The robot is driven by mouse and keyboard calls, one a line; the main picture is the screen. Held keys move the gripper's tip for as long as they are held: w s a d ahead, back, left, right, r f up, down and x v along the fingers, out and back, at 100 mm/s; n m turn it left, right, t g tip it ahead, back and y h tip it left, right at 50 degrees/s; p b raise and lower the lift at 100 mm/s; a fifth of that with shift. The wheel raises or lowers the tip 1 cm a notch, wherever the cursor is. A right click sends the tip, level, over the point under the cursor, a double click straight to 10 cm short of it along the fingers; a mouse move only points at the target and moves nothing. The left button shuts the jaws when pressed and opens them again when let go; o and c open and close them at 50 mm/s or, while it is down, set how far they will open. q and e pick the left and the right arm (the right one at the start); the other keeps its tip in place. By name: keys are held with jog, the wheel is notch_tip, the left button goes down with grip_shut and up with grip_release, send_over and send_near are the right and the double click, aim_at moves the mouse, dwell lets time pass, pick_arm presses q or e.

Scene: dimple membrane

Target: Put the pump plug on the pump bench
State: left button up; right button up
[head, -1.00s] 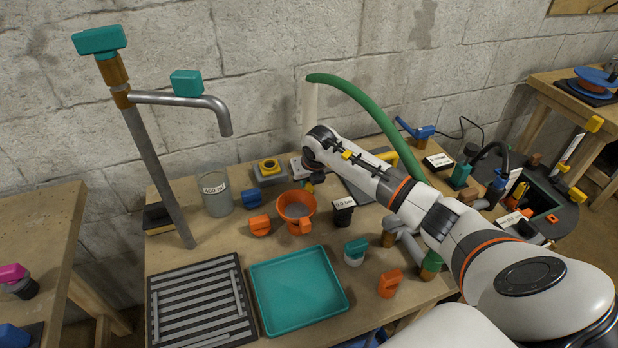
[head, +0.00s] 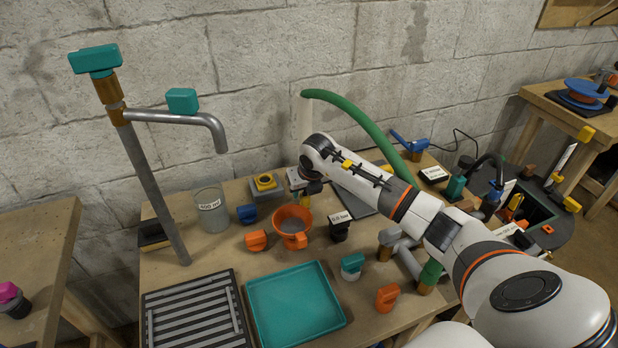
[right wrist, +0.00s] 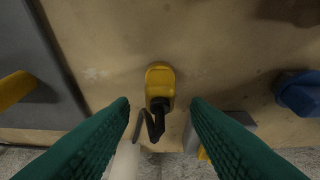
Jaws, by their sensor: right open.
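A yellow plug-like piece with a black end (right wrist: 160,85) lies on the wooden bench in the right wrist view; I take it as the pump plug. In the head view my right gripper (head: 312,187) largely hides it. My right gripper (right wrist: 160,108) is open, with its green fingers on either side of the plug's black end in the picture. I see no contact, and the height above the plug is hard to judge. The wooden bench (head: 225,248) carries it. No label shows which bench is the pump bench. My left gripper is not in view.
An orange funnel (head: 292,222), a glass beaker (head: 211,213), a teal tray (head: 295,306) and a striped rack (head: 195,314) crowd the bench. A dark mat (right wrist: 45,85) lies beside the plug. Another table (head: 543,98) stands at the far right.

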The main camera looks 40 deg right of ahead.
jog(key=d+v, duration=0.1)
jog(key=v, duration=0.8)
jog(key=shift+a+r, duration=0.3)
jog(key=shift+a, duration=0.2)
jog(key=shift+s+a+f, duration=0.1)
